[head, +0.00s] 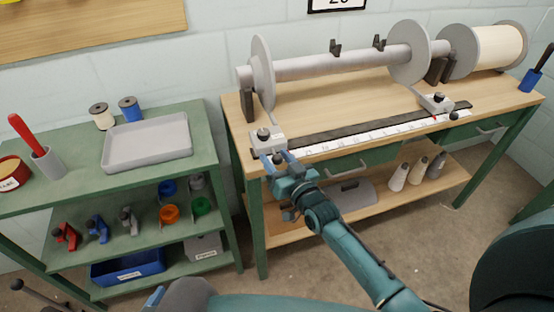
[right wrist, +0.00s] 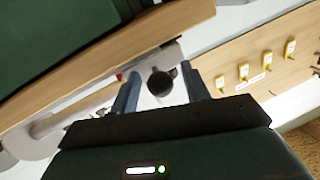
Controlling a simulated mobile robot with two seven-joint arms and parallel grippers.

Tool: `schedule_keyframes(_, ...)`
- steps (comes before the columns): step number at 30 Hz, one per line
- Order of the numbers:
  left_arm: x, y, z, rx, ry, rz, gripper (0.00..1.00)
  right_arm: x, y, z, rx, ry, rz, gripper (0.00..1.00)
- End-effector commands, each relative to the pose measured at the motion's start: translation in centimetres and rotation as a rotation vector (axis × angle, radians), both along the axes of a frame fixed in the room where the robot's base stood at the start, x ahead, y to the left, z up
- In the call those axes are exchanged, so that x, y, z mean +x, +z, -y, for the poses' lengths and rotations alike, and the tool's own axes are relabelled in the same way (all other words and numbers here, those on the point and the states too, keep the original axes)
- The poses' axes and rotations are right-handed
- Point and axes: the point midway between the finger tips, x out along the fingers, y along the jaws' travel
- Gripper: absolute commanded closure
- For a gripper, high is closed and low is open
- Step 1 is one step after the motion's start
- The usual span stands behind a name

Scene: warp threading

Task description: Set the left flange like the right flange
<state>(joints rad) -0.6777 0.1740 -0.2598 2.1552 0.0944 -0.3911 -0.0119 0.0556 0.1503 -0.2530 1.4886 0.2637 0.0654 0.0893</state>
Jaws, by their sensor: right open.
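A grey beam (head: 325,65) lies on the bench with the left flange (head: 262,68), a thin grey disc, near its left end. The right flange (head: 408,52) is near its right end. A pale block with a dark knob (head: 264,134) sits below the left flange at the left end of the ruler (head: 370,134). A similar block (head: 436,102) with a red mark sits below the right flange. My right gripper (head: 272,158) is open at the left block; in the right wrist view the dark knob (right wrist: 161,82) shows between its fingers, contact unclear. A blue tip at the bottom edge may be my left gripper (head: 155,296).
A green shelf with a grey tray (head: 148,143), spools and clamps stands at left. A cream-wound spool (head: 500,47) and blue cup (head: 530,80) are at the bench's right. Dark posts (head: 335,48) stand behind the beam. Cones (head: 418,170) stand on the lower shelf.

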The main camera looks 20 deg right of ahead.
Motion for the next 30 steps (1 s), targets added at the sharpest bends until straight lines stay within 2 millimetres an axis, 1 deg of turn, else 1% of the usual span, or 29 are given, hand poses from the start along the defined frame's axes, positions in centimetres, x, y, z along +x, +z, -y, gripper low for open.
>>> schedule_keyframes(8,0.06,0.15,-0.01,-0.002,0.001,0.003,0.47,0.20,-0.01,-0.08,0.000,0.000,-0.001,0.54)
schedule_keyframes(11,0.06,0.16,-0.02,-0.001,0.002,0.003,0.47,0.19,0.00,-0.08,0.000,0.000,0.000,0.60)
schedule_keyframes(25,0.06,0.14,-0.03,-0.001,0.002,0.003,0.47,0.16,-0.02,-0.06,0.000,0.000,0.000,0.99)
schedule_keyframes(26,0.05,0.13,-0.03,-0.001,0.002,0.003,0.47,0.16,-0.01,-0.06,0.000,0.000,0.000,1.00)
schedule_keyframes(30,0.05,0.12,-0.03,-0.002,0.002,0.001,0.47,0.15,-0.02,-0.06,0.000,0.000,0.000,1.00)
